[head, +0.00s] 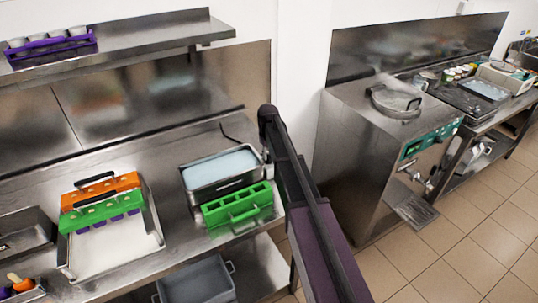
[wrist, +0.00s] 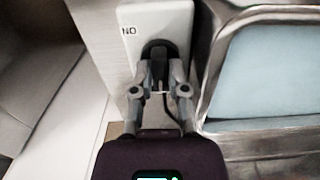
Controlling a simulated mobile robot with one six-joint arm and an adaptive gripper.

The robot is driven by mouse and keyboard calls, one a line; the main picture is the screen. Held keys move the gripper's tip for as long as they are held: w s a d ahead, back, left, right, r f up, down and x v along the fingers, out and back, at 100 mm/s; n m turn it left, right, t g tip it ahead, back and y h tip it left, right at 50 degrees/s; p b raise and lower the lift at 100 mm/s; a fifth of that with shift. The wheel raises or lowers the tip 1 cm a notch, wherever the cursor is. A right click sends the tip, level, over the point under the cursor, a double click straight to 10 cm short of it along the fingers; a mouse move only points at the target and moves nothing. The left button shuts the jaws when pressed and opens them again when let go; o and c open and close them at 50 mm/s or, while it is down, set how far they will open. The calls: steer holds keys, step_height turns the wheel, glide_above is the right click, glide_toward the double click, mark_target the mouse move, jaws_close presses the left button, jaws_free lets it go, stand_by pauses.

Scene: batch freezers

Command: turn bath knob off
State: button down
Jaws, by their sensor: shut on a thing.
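The bath knob (wrist: 158,46) is black and sits on a white control box (wrist: 150,16) in the wrist view. Lettering beside the knob reads like "NO", perhaps "ON" upside down. My gripper (wrist: 160,74) is shut on the knob, one finger on each side, and hides part of it. The steel bath (head: 190,184) with pale blue liquid stands on the counter in the head view, left of my arm. Its rim (wrist: 212,75) also shows at the right of the wrist view. In the head view my arm hides the knob and most of the control box.
A green rack (head: 238,207) stands in front of the bath. An orange mould (head: 104,187) and a green mould (head: 100,212) sit on a tray at left. A steel shelf (head: 120,50) hangs above. A steel freezer machine (head: 350,150) stands right of my arm.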

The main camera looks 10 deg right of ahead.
stand_by(0.3)
steer(key=c, duration=0.6)
jaws_free()
steer(key=shift+c, duration=0.2)
